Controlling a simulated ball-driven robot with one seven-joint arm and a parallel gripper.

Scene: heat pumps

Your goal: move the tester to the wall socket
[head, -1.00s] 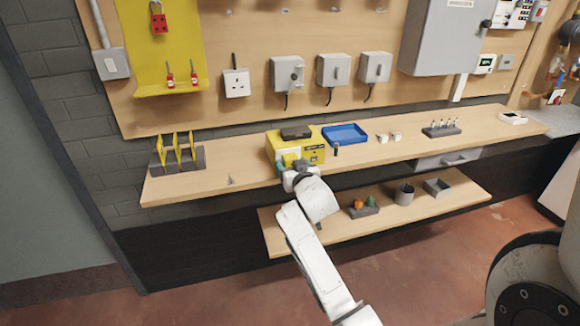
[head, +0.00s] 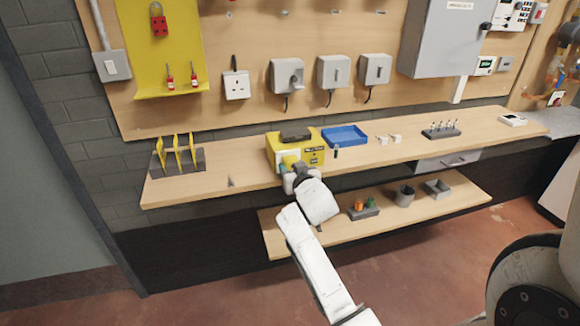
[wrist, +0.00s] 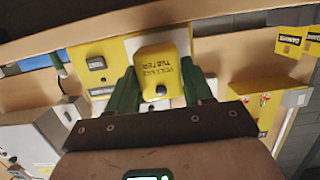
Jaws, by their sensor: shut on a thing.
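My gripper (wrist: 161,74) is shut on the tester (wrist: 163,64), a small yellow block lettered "voltage tester". Its green fingers sit on both sides of the tester in the wrist view. In the head view my gripper (head: 292,168) is at the front of a larger yellow unit (head: 312,157) on the bench, and the tester is mostly hidden by my wrist. I cannot tell whether the tester touches that unit. The wall socket (head: 236,85) is a white plate on the wooden board, above and left of my gripper.
The bench (head: 215,180) has a rack of yellow cards (head: 178,158) at left and a blue tray (head: 345,135) right of the yellow unit. Grey switch boxes (head: 287,76) hang right of the socket. The bench between rack and unit is mostly clear.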

